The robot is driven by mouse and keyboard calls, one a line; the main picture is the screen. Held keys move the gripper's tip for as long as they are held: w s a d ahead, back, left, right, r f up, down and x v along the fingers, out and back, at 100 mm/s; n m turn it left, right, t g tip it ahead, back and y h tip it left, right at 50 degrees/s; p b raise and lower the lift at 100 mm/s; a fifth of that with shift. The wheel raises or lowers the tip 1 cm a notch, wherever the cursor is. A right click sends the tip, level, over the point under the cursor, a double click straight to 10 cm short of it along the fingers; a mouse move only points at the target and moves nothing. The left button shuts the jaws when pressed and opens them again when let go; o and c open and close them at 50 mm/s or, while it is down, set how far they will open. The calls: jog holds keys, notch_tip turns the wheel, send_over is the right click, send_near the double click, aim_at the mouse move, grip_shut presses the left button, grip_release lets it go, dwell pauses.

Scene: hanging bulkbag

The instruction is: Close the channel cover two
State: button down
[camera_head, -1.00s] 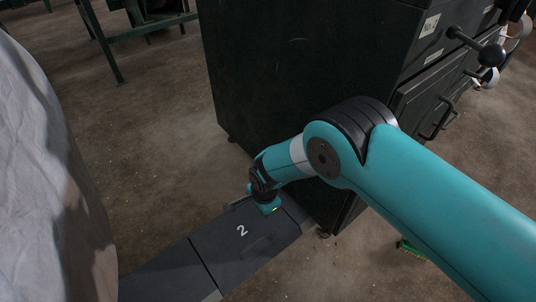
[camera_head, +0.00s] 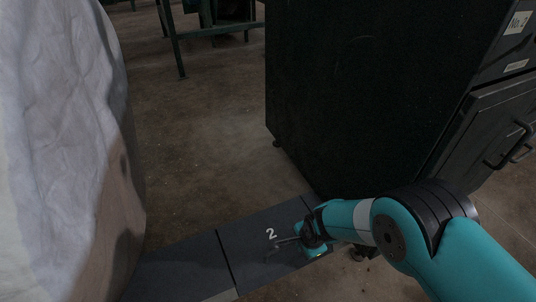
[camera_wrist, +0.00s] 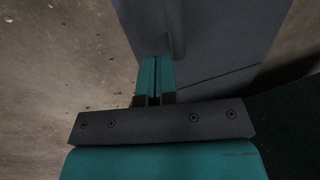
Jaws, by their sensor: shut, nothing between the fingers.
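Channel cover two (camera_head: 248,258) is a dark grey panel marked with a white "2". It lies low along the floor in the head view, looking about level with the panel to its left. My gripper (camera_head: 298,241) is low over the right part of the cover, near the number. In the wrist view my gripper's teal fingers (camera_wrist: 154,78) are together and empty, pointing at the grey cover (camera_wrist: 222,30). The fingertips are close to a raised ridge or recess on it (camera_wrist: 174,28). I cannot tell whether they touch. My arm hides the cover's right end.
Another grey channel panel (camera_head: 178,272) continues at left. A large black cabinet (camera_head: 365,90) stands behind the cover, with a handled door (camera_head: 490,130) at right. A white bulk bag (camera_head: 65,150) fills the left side. Brown floor (camera_head: 200,130) is open between them.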

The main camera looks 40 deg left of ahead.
dwell(0.6)
jog(key=s+d+r+p, duration=0.4)
jog(key=d+r+p, duration=0.2)
jog(key=d+p, duration=0.3)
jog(key=shift+s+d+r+p, duration=0.2)
jog(key=shift+s+r+p, duration=0.1)
jog(key=shift+r, duration=0.05)
